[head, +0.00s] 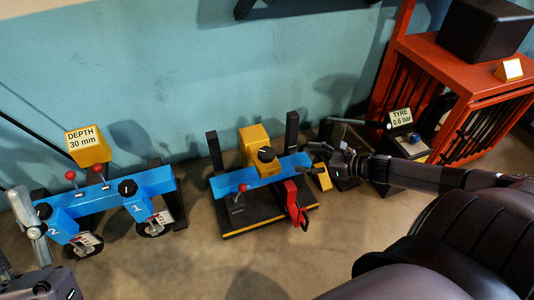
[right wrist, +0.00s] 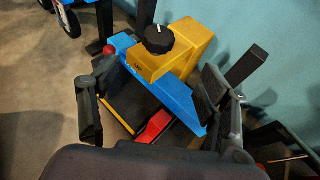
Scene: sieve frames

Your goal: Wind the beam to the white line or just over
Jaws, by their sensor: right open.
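A blue beam (head: 235,181) lies across a black-based frame in the middle. It also shows in the right wrist view (right wrist: 180,98). A yellow box (head: 252,136) with a black knob (head: 266,155) sits at it; the knob (right wrist: 158,39) bears a white mark. A red part (head: 295,205) hangs at the frame's right end. My right gripper (head: 322,160) is at the beam's right end. In the right wrist view its fingers (right wrist: 152,85) stand apart with nothing held. A grey metal part (head: 28,212), perhaps my left gripper, stands at the left edge. I cannot make out a white line.
Another blue beam (head: 98,196) on the left carries wheeled units marked 1 and 2, beside a "DEPTH 30 mm" sign (head: 82,138). A red rack (head: 440,60) and "TYRE 0.6 bar" sign (head: 401,117) stand right. The floor in front (head: 215,265) is clear; a blue wall stands behind.

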